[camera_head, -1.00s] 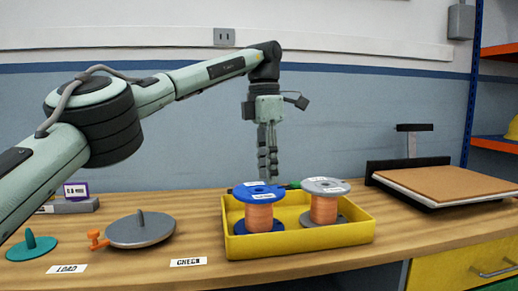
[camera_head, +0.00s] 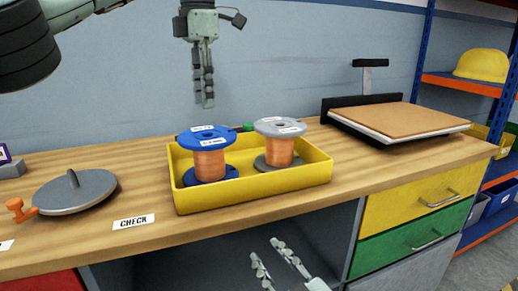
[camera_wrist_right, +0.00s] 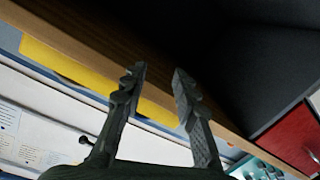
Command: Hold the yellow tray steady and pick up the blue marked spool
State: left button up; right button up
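The yellow tray (camera_head: 262,186) stands on the wooden bench with two copper-wound spools in it. The blue marked spool (camera_head: 206,142) stands upright at its left, with a white label on its blue top flange. A grey marked spool (camera_head: 280,127) stands at its right. My left gripper (camera_head: 206,104) hangs fingers down above and behind the tray, holding nothing; its fingers overlap in view, so their gap is unclear. My right gripper (camera_head: 262,247) is open and empty, low in front of the bench edge. Its parted fingers (camera_wrist_right: 158,72) show in the right wrist view.
A black stand with a brown-topped board (camera_head: 400,118) is at the right. The bench's front edge lies between my right gripper and the tray.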

jog(key=s+a+r+n+g+y, duration=0.2)
jog(key=a+r+n+g+y, duration=0.1)
jog(key=a+r+n+y, duration=1.3)
jog(key=s+a+r+n+g+y, duration=0.1)
jog(key=s+a+r+n+g, duration=0.15)
jog(key=n+g, duration=0.5)
jog(key=s+a+r+n+g, duration=0.1)
jog(key=a+n+g, duration=0.3)
jog(key=n+g, duration=0.3)
jog(key=n+t+h, duration=0.2)
jog(key=n+h, duration=1.6)
jog(key=h, duration=0.5)
send_over(260, 175)
jog(key=shift+a+f, duration=0.25)
jog(key=shift+f, duration=0.8)
jog(key=shift+w+d+f, duration=0.1)
jog(key=shift+d+f, duration=0.05)
jog(key=shift+d, duration=0.1)
notch_tip(260, 175, down, 8)
jog(key=shift+r, duration=0.25)
jog(key=shift+c, duration=0.2)
grip_shut()
